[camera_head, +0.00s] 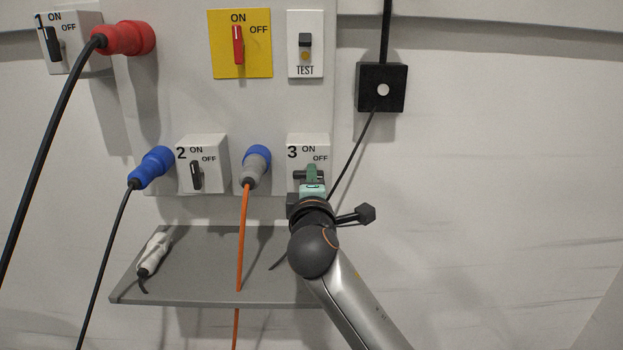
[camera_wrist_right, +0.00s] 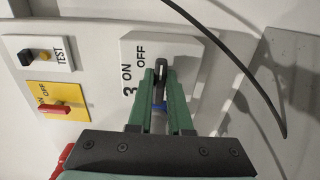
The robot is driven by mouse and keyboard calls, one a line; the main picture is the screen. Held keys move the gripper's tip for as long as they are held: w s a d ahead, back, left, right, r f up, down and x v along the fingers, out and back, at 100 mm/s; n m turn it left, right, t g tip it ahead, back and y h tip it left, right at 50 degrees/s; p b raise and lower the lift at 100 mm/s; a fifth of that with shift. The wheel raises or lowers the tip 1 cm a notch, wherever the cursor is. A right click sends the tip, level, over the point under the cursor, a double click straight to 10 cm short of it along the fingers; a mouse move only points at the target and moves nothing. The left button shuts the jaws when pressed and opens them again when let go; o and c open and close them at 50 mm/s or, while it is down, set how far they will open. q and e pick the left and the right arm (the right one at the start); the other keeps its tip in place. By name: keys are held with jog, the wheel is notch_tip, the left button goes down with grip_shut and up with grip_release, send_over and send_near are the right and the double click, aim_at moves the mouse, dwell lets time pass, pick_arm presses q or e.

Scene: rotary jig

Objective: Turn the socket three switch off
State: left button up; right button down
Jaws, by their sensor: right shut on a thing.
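The socket three switch box (camera_head: 308,148) is a white box marked 3, ON and OFF, at the lower right of the panel. It also shows in the right wrist view (camera_wrist_right: 185,45). My right gripper (camera_head: 311,172) is at the front of this box, with its green fingers (camera_wrist_right: 160,82) shut on the dark switch handle (camera_wrist_right: 161,72). The handle appears to lie sideways, roughly level in the head view, unlike the upright handle of switch two. The fingers hide part of it. My left gripper is in neither view.
Switch two (camera_head: 196,176), a grey-blue plug with an orange cable (camera_head: 241,240) and a grey shelf (camera_head: 215,285) are left of and below my right gripper. A black box (camera_head: 370,92) with a thin cable hangs to the right. The yellow switch plate (camera_head: 222,60) is above.

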dwell(0.3)
jog(key=c, duration=0.8)
grip_release()
jog(key=shift+c, duration=0.2)
